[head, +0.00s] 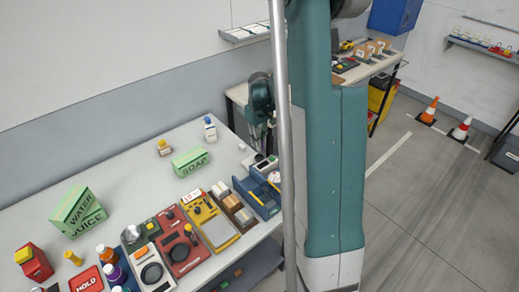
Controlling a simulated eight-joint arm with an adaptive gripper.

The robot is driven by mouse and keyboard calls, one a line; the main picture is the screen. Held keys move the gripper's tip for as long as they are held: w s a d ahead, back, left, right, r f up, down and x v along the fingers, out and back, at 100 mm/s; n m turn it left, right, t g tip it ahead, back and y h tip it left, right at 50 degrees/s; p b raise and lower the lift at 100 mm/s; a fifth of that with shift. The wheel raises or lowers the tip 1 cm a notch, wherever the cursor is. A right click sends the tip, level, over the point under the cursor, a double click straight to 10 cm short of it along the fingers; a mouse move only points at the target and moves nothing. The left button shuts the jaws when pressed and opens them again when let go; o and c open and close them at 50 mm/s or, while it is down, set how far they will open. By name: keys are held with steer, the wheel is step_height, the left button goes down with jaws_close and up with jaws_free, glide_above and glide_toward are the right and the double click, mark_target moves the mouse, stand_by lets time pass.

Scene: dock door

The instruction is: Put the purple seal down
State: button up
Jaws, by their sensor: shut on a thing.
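My gripper (265,145) is partly hidden behind a grey pole, above the right end of the white table (130,160). It points down over the area beside a blue tray (258,198). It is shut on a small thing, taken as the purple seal. The seal itself cannot be made out in this view, as the fingers are small and partly covered.
The table's back middle is mostly clear. A second table (376,68) stands behind.

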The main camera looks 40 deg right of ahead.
steer(key=shift+f, duration=2.1)
steer(key=shift+f+b, duration=0.6)
steer(key=o, duration=0.8)
steer(key=shift+c, duration=0.2)
steer(key=shift+r, duration=0.15)
steer(key=shift+r+p, duration=0.55)
steer(key=shift+p, duration=0.2)
step_height(320, 180, up, 12)
steer(key=shift+f, duration=0.1)
